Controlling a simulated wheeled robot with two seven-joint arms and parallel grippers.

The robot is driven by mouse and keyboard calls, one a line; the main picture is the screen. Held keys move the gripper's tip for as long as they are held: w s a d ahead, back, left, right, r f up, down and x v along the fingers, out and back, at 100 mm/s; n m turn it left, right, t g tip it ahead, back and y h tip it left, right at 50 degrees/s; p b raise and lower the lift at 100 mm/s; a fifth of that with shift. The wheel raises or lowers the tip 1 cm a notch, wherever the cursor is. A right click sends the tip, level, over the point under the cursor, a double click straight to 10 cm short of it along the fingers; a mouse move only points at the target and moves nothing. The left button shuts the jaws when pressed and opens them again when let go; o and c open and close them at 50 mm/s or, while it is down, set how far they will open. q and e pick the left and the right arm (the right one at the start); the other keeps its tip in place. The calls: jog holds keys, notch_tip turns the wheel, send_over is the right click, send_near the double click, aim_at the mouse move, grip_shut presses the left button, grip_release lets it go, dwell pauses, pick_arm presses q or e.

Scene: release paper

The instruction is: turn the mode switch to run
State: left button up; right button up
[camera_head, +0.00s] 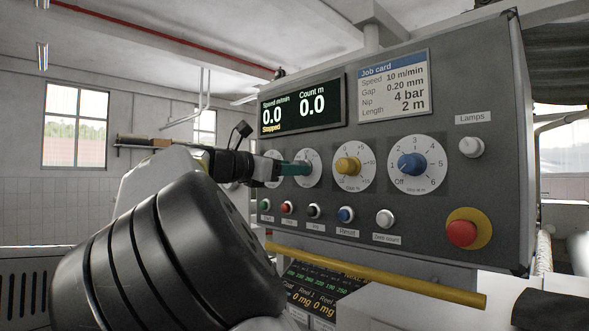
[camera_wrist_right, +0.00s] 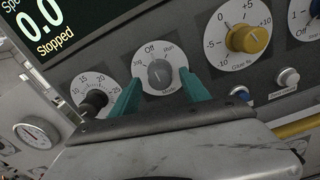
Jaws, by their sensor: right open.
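The mode switch is a small grey knob (camera_wrist_right: 160,73) on a round white dial marked Off at the top, with smaller labels to either side. I cannot tell surely which mark the knob points at. My right gripper (camera_wrist_right: 161,88) is open, its two teal fingers on either side of the knob; contact cannot be made out. The left gripper is not in view.
The grey panel has a display (camera_head: 302,106) reading Stopped, a yellow knob (camera_head: 347,166), a blue knob (camera_head: 411,163) and a black knob (camera_wrist_right: 94,101) beside the mode dial. Below are several push buttons, a red emergency stop (camera_head: 462,233) and a yellow bar (camera_head: 375,275).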

jog(key=shift+w+d, duration=0.5)
jog(key=shift+w, duration=0.05)
grip_shut()
jog(key=shift+m, duration=4.4)
